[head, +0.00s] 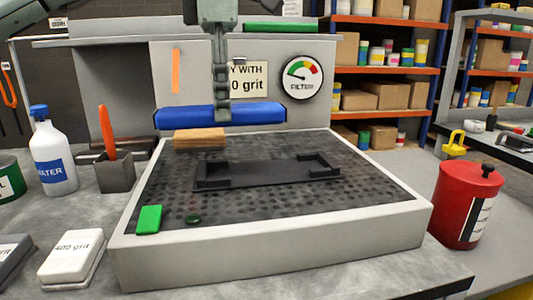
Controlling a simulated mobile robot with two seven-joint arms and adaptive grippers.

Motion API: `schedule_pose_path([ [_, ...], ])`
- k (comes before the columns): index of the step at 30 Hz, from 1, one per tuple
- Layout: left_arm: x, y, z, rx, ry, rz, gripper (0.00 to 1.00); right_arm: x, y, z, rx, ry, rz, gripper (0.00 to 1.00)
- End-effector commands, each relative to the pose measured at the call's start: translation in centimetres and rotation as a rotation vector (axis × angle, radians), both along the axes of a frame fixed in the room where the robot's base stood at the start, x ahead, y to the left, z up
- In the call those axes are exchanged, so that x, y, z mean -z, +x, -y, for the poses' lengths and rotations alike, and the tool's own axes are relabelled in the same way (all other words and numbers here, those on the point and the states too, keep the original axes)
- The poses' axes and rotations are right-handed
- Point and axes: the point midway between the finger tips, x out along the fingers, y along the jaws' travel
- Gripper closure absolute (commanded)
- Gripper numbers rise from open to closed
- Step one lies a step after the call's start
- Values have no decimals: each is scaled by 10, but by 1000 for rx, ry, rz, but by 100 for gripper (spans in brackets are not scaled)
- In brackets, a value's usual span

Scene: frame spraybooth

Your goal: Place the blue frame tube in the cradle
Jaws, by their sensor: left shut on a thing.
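The blue frame tube (250,115) is a thick blue bar, held level across the back of the spray booth's perforated bed. My left gripper (221,114) comes down from above and is shut on it near its left-middle part. The black cradle (266,172) lies on the bed, nearer than the tube, with raised brackets at its left and right ends. It holds nothing. The tube appears above and behind the cradle, and its exact height over the bed is hard to tell. My right gripper is not in view.
A wooden block (200,139) lies on the bed below the tube's left end. A green block (149,219) and small green disc (193,219) lie front left. A white bottle (52,155) and grey holder (115,174) stand left, a red can (466,205) right.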

Motion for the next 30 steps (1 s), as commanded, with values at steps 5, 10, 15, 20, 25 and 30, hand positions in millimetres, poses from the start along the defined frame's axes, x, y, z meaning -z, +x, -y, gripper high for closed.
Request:
schedule_pose_path([
  [5,24,3,42,2,1,-1,93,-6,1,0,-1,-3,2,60],
  [10,39,5,65,0,0,-1,93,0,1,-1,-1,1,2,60],
  [15,46,6,72,-2,-1,0,93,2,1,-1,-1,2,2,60],
  [20,68,6,71,-1,0,-2,93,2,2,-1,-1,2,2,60],
  [25,83,5,72,-1,-2,0,93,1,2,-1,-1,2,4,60],
  [30,83,6,72,-1,-2,1,93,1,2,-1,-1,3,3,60],
])
